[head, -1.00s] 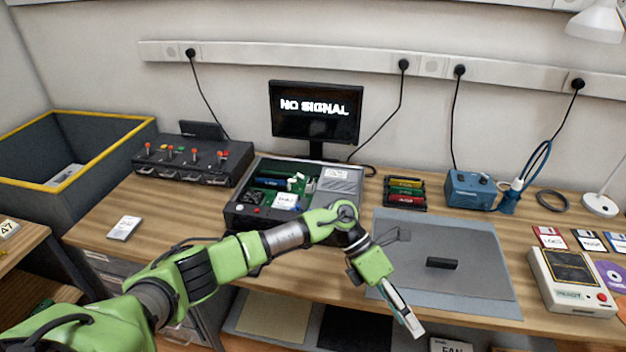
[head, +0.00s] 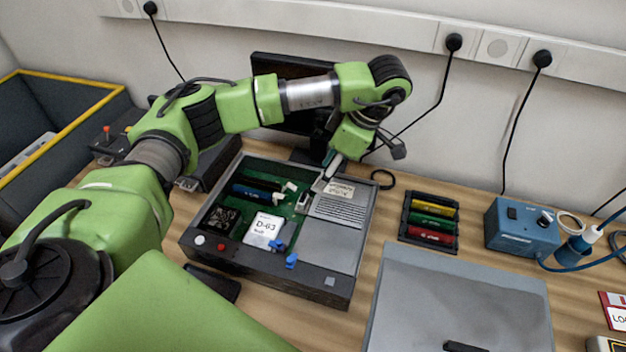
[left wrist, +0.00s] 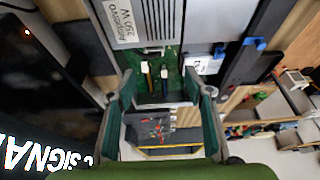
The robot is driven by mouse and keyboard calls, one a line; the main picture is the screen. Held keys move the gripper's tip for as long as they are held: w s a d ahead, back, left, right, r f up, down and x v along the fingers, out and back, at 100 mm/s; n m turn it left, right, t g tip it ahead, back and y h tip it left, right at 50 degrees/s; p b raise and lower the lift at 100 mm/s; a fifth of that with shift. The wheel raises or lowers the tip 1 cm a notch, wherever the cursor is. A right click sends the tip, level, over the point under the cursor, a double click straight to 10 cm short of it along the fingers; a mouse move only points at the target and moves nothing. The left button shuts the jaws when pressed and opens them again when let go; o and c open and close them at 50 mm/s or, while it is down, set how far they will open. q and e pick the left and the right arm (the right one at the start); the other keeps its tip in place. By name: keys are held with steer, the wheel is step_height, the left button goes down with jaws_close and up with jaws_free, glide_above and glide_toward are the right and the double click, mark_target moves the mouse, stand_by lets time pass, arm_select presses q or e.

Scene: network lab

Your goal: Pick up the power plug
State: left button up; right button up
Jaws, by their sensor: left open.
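My left gripper (head: 331,168) points down over the back edge of the open computer case (head: 270,281), beside its labelled power supply (head: 340,190). In the left wrist view its two fingers (left wrist: 165,92) are apart with nothing held between them. That view also shows the power supply (left wrist: 128,22) and small connectors beside it. A black cord (head: 430,108) runs from the wall strip down behind my gripper, and a black cable loop (head: 384,179) lies just right of it. I cannot make out a plug on that cord's lower end. My right gripper is not in view.
The monitor (head: 285,66) stands close behind my arm. To the right are a rack of coloured modules (head: 430,217), a blue box (head: 521,226) and a blue-and-white connector (head: 577,246) on a blue cable.

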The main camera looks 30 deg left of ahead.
mark_target(303, 198)
arm_select(q)
steer(key=x, duration=0.3)
steer(key=shift+w+a+r, duration=0.1)
steer(key=shift+w+a, duration=0.05)
steer(key=b+x, duration=0.1)
steer(key=x, duration=0.4)
steer(key=shift+a, duration=0.1)
steer(key=shift+w+a+f, duration=0.1)
steer(key=shift+a+f, duration=0.1)
steer(key=shift+f, duration=0.15)
steer(key=p+x, duration=0.1)
steer(key=x, duration=0.3)
steer(key=shift+w+a+f+p, duration=0.25)
steer(key=shift+a+f+p, duration=0.05)
steer(key=shift+f+p, duration=0.1)
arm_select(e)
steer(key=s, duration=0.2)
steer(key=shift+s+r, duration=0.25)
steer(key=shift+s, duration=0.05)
arm_select(q)
steer(key=c, duration=1.1)
steer(key=shift+r, duration=0.2)
